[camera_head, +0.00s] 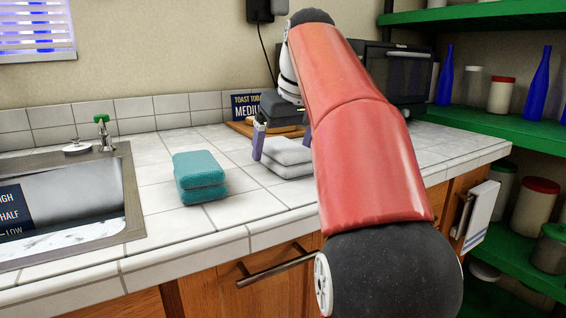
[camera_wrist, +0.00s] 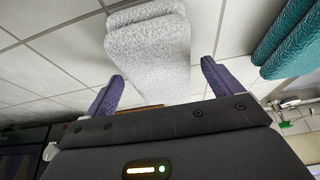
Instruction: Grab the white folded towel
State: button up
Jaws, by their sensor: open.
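The white folded towel (camera_head: 288,156) lies on the tiled counter, to the right of a teal folded towel (camera_head: 199,177). My arm hides its right part in the head view. In the wrist view the white towel (camera_wrist: 150,50) fills the upper middle, with its near end between my fingers. My gripper (camera_wrist: 160,86) is open, with one purple finger on each side of the towel and a visible gap to each. In the head view a finger of my gripper (camera_head: 259,142) shows at the towel's left side. I cannot tell how far the fingertips are above the counter.
The teal towel (camera_wrist: 290,45) also shows at the wrist view's right edge. A sink (camera_head: 75,205) is at the left. A wooden board (camera_head: 245,127) and a dark toaster oven (camera_head: 395,75) stand behind. Green shelves (camera_head: 500,127) with bottles and jars are at the right.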

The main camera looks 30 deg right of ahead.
jog(key=shift+w+f, duration=0.2)
jog(key=shift+f, duration=0.25)
jog(key=shift+r, duration=0.1)
jog(key=c, duration=1.1)
